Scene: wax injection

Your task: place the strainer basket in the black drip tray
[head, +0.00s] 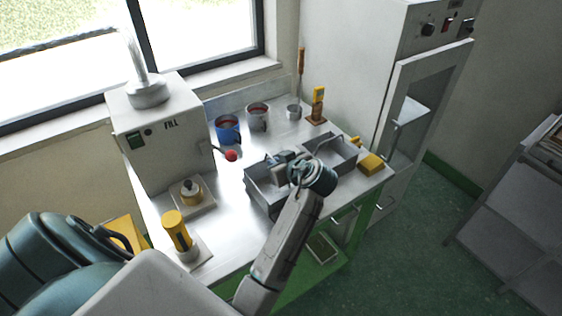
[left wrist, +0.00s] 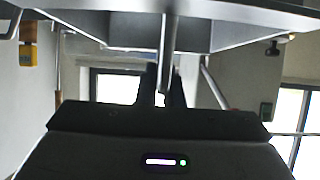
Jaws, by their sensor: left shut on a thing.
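My left gripper (head: 287,160), partly hidden by its own wrist, is over the left of two grey open metal bins (head: 262,200) on the steel table. In the left wrist view its fingers (left wrist: 162,98) are shut on a thin upright grey bar (left wrist: 170,50). I take this bar for the strainer basket's handle; the basket's body is hard to tell from the bin. The right bin (head: 343,163) has a thin arched handle over it. I cannot pick out the black drip tray with certainty. My right gripper is not in view.
The FILL machine (head: 160,140) stands at the left. A blue mug (head: 228,131), grey mug (head: 258,117) and small metal cup (head: 293,112) stand at the back. A yellow block (head: 371,163) sits right; a yellow cylinder (head: 177,230) stands front left. The table between is mostly clear.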

